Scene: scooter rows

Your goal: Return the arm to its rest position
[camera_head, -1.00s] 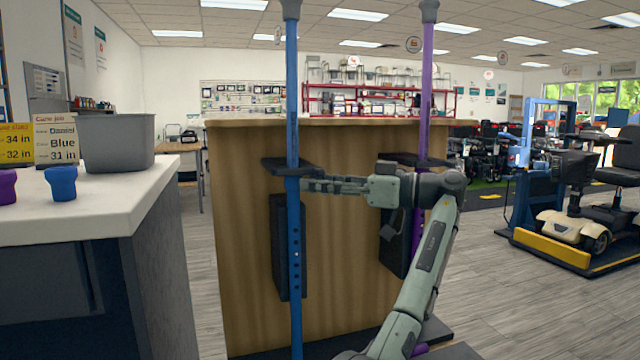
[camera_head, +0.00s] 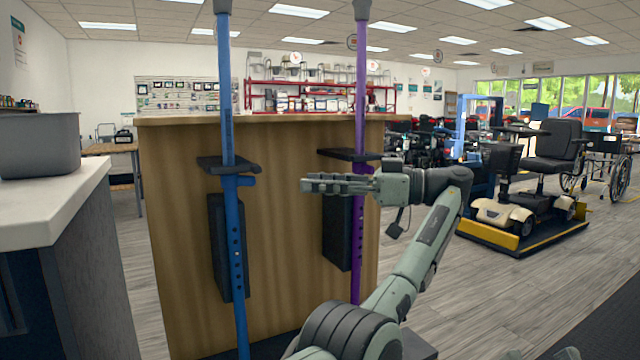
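My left arm rises from the bottom middle and bends left at its wrist. Its gripper (camera_head: 306,184) points left, level with the black brackets. Its two fingers are seen edge-on, one above the other, so their opening is hard to judge. Nothing shows between them. The fingertips are apart from the blue pole (camera_head: 228,120), which has a short blue peg (camera_head: 241,181) on its right side. The purple pole (camera_head: 361,90) is behind the gripper in the picture. My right gripper cannot be made out; only small unclear parts show at the bottom right edge.
The poles stand before a wooden panel (camera_head: 180,230) with black brackets. A white counter (camera_head: 50,210) with a grey bin (camera_head: 38,145) is at the left. A scooter (camera_head: 505,212) on a platform is at the right. Grey floor (camera_head: 480,300) between is clear.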

